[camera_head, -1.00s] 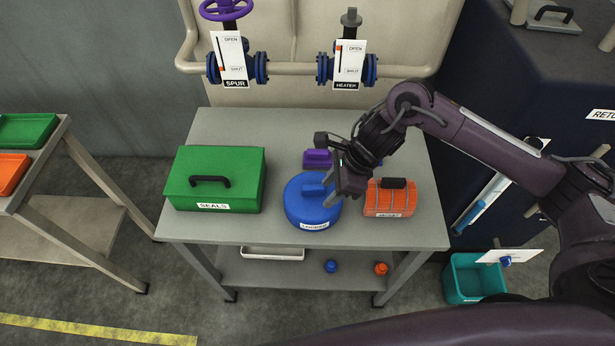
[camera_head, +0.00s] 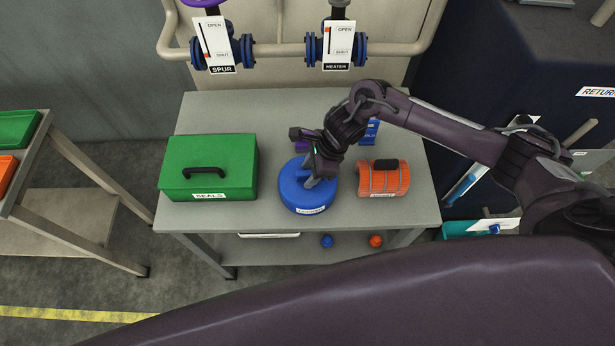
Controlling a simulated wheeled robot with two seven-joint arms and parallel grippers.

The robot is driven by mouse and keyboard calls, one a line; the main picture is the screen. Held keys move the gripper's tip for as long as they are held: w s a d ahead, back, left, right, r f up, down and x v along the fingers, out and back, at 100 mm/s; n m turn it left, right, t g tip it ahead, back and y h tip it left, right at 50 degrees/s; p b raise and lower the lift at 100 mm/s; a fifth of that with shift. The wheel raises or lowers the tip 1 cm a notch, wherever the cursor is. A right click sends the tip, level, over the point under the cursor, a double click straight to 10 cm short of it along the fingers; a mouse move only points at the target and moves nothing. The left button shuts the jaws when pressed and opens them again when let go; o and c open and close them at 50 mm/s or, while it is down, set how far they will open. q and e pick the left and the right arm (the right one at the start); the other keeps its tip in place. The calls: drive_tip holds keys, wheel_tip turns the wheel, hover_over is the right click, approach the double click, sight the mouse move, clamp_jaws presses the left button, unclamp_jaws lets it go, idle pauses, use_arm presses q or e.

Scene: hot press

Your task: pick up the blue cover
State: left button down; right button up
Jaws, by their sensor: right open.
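The blue cover (camera_head: 293,192) is a round blue lid-like piece with a white label on its front. It sits on the grey table (camera_head: 240,218), between the green box and the orange piece. My right gripper (camera_head: 308,178) is right over the cover's top, open, with its fingers at the raised handle. The gripper hides most of the handle, and I cannot tell whether the fingers touch it. My left gripper is not in view.
A green SEALS box (camera_head: 225,165) stands left of the cover. An orange piece with a black handle (camera_head: 385,180) stands close on the right. Valves with SPUR (camera_head: 213,45) and HEATER (camera_head: 338,45) tags are at the back.

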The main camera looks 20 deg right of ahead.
clamp_jaws()
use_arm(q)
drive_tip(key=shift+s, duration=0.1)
use_arm(e)
drive_tip(key=shift+r, duration=0.1)
idle(0.3)
